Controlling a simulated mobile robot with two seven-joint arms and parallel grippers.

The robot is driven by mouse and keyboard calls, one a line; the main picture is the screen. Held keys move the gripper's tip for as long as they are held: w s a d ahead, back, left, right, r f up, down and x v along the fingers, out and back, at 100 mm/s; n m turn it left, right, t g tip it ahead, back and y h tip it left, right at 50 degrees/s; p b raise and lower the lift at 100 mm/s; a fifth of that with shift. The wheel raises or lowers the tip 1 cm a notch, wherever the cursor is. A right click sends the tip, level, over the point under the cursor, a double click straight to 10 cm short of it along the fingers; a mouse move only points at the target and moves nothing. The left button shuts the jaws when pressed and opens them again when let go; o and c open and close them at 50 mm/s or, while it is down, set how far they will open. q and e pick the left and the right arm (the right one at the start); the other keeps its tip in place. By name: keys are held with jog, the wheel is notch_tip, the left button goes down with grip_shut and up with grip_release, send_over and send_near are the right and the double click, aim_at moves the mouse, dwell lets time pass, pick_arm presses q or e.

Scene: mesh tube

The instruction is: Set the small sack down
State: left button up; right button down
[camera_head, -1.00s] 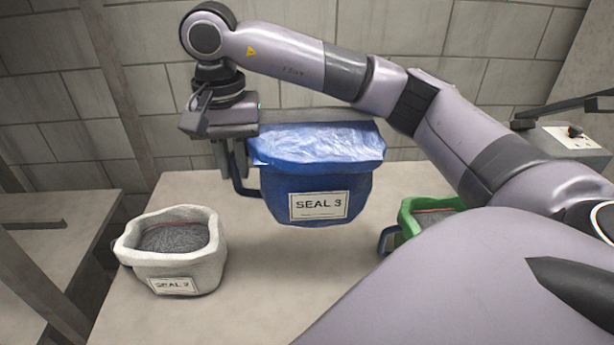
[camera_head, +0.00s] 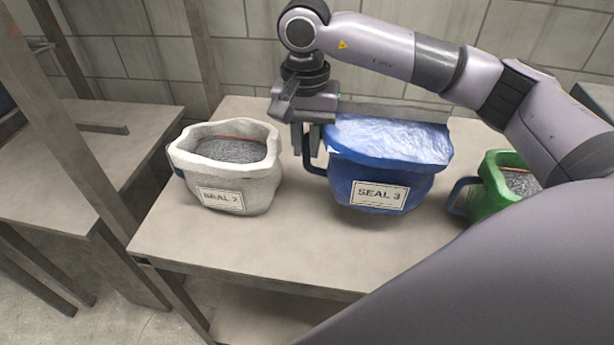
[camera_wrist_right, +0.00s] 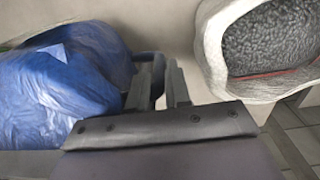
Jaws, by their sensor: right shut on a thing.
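A blue sack (camera_head: 382,165) labelled SEAL 3 hangs upright from my right gripper (camera_head: 313,150), which is shut on the side handle (camera_head: 316,166) at its left. The sack is low over the table (camera_head: 240,245); I cannot tell whether its base touches. In the right wrist view the sack (camera_wrist_right: 60,95) lies left of my right gripper (camera_wrist_right: 160,85), with the handle between the fingers. My left gripper is in neither view.
A white sack (camera_head: 213,196) labelled SEAL 2, open and full of dark grey mesh, stands left of the blue sack. A green sack (camera_head: 488,198) stands to the right, partly behind my arm. The table's front strip is clear. An upright post (camera_head: 85,130) rises at left.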

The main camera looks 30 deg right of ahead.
aim_at(306, 169)
jog(key=shift+f+b, duration=1.6)
jog(key=shift+f, duration=1.35)
jog(key=shift+r, duration=0.1)
jog(key=c, duration=1.5)
grip_release()
jog(key=shift+f, duration=0.25)
jog(key=o, duration=0.4)
jog(key=shift+o, duration=0.2)
jog(key=shift+r, duration=0.2)
